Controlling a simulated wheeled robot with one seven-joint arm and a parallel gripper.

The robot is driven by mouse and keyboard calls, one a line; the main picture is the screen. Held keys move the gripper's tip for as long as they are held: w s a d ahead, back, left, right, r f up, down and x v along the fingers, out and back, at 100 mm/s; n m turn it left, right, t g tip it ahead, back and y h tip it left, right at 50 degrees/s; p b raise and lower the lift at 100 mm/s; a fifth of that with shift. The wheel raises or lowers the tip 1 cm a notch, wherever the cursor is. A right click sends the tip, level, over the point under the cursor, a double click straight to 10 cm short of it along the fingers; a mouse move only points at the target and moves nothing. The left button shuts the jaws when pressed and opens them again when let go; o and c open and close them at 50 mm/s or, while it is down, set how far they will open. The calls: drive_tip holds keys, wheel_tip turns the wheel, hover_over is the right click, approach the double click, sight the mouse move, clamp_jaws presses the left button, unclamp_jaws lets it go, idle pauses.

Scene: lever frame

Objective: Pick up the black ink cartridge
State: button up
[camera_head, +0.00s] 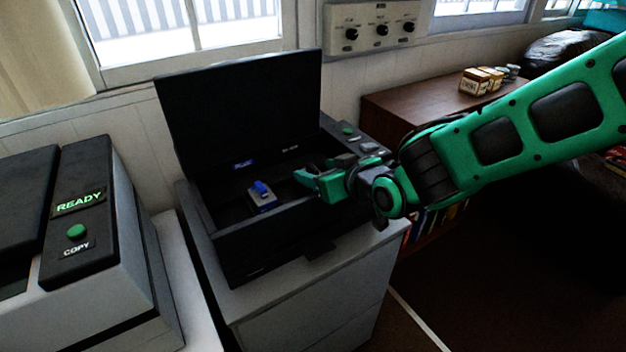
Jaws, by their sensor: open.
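A small grey cartridge (263,199) with a blue top stands inside the open dark printer (240,250), left of the middle of its bay. I cannot make out a separate black cartridge; the right part of the bay is dark and partly behind my gripper. My gripper (308,174) is open, over the right part of the bay and pointing left. It is to the right of the blue-topped cartridge and apart from it. Nothing shows between its fingers.
The printer's lid (240,105) stands raised at the back. A blue label (243,163) is on the inner rear wall. A copier (85,225) reading READY stands at left. A wooden cabinet (420,110) with small boxes (478,80) is behind my arm.

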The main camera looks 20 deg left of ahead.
sight(311, 164)
drive_tip(key=shift+x, duration=1.7)
drive_tip(key=shift+w, duration=0.1)
drive_tip(key=shift+c, duration=0.6)
drive_tip(key=shift+r, duration=0.1)
drive_tip(key=c, duration=1)
drive_tip(key=shift+r, duration=0.55)
drive_tip(key=r, duration=0.3)
drive_tip(key=shift+s+a+r, duration=0.15)
drive_tip(key=shift+s+r, duration=0.1)
drive_tip(key=shift+s, duration=0.1)
drive_tip(key=s+a+r, duration=0.1)
drive_tip(key=s+r, duration=0.1)
drive_tip(key=s, duration=0.1)
drive_tip(key=s+a+r, duration=0.1)
drive_tip(key=s+r, duration=0.1)
drive_tip(key=s, duration=0.1)
drive_tip(key=s+a+r, duration=0.2)
drive_tip(key=s, duration=0.2)
drive_tip(key=shift+a+r, duration=0.15)
drive_tip(key=shift+r, duration=0.05)
